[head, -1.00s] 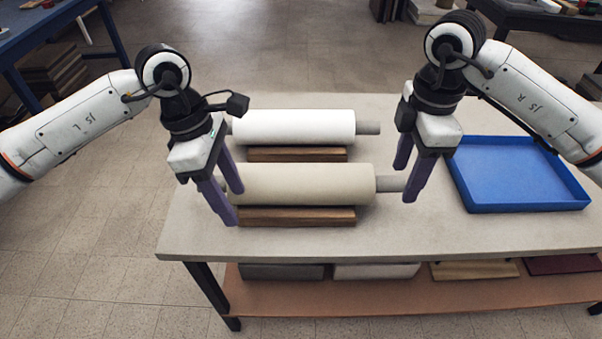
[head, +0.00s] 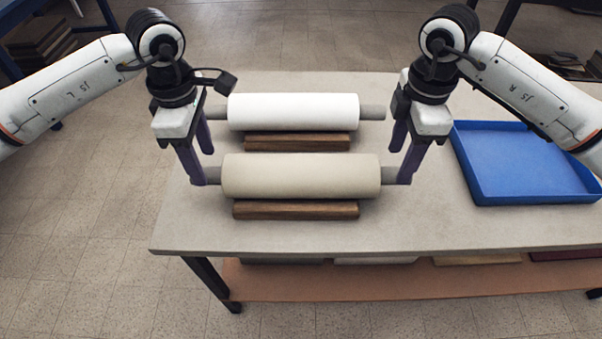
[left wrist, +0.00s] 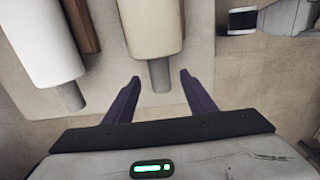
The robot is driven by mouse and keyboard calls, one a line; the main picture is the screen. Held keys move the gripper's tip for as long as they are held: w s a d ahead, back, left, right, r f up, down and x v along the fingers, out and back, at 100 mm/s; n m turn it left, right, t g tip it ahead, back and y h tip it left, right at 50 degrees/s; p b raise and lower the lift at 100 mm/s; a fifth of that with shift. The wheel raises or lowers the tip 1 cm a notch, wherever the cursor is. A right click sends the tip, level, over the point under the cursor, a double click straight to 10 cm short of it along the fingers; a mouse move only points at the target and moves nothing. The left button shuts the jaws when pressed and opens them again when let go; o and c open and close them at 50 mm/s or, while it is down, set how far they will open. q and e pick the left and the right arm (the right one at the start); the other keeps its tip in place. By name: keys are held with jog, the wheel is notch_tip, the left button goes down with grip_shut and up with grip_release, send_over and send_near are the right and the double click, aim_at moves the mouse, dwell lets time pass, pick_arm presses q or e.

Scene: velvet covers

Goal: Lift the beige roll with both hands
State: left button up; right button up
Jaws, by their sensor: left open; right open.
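The beige roll (head: 300,176) lies level along its wooden support (head: 295,210) near the table's front, a grey core end (head: 390,174) sticking out on each side. My left gripper (head: 203,168) is open at the left core end. In the left wrist view that core end (left wrist: 160,76) shows between the spread fingers, apart from both. My right gripper (head: 399,169) is open, pointing down at the right core end, one finger on the near side and one on the far side. Whether the right fingers touch the core cannot be told.
A white roll (head: 292,111) lies parallel behind on its own wooden support (head: 297,142). A blue tray (head: 488,197) stands on the right of the grey table (head: 430,233). The table's front strip is clear. A lower shelf (head: 330,282) runs beneath.

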aim_at(207, 170)
pick_arm(q)
notch_tip(207, 170, down, 6)
jog(key=shift+f, duration=0.15)
pick_arm(e)
notch_tip(207, 170, down, 6)
jog(key=shift+f, duration=0.15)
pick_arm(q)
grip_shut()
pick_arm(e)
grip_shut()
pick_arm(q)
jog(key=shift+w, duration=0.1)
pick_arm(e)
jog(key=shift+w, duration=0.1)
dwell(0.7)
